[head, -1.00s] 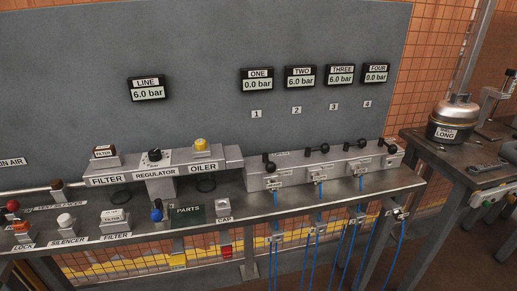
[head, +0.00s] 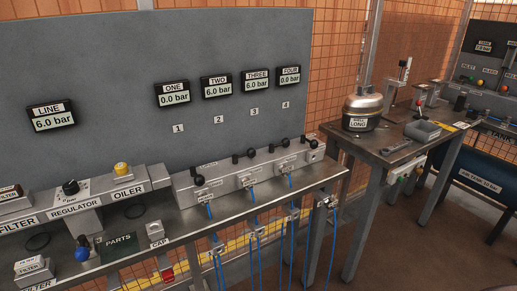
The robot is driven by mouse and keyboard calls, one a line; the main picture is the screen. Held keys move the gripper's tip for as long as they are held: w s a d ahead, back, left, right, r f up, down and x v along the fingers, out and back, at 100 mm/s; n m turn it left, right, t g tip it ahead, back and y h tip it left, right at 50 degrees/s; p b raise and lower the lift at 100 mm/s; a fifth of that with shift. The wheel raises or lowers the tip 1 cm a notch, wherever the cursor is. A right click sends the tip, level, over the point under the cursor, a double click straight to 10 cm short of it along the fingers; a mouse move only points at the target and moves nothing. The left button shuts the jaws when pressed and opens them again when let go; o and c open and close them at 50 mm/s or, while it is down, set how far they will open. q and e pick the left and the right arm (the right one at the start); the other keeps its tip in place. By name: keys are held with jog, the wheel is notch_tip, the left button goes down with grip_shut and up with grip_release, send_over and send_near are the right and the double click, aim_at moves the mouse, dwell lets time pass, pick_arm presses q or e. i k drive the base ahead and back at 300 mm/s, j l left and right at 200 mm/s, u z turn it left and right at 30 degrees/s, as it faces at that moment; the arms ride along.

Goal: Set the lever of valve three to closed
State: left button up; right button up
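The valve block (head: 245,177) is a grey bar on the bench, below the gauge panel, with a row of black-knobbed levers on top. The valve three lever (head: 284,143) is third from the left. It appears to lie along the block, like the valve two lever (head: 251,153). The levers of valve one (head: 199,180) and valve four (head: 314,143) appear turned toward the front. The valve three gauge (head: 256,81) reads 6.0 bar. Neither of my grippers is in view.
Gauges two (head: 216,85) and line (head: 51,116) read 6.0 bar; one (head: 173,94) and four (head: 289,76) read 0.0. Blue hoses (head: 257,240) hang from the block's front. A side table (head: 385,155) with a tank (head: 362,110) stands right. Open floor lies in front.

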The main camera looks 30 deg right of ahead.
aim_at(285, 141)
jog(key=i+l+u, duration=0.1)
jog(key=l+u, duration=0.25)
jog(key=l, duration=0.55)
jog(key=l+u, duration=0.4)
jog(key=l, duration=0.45)
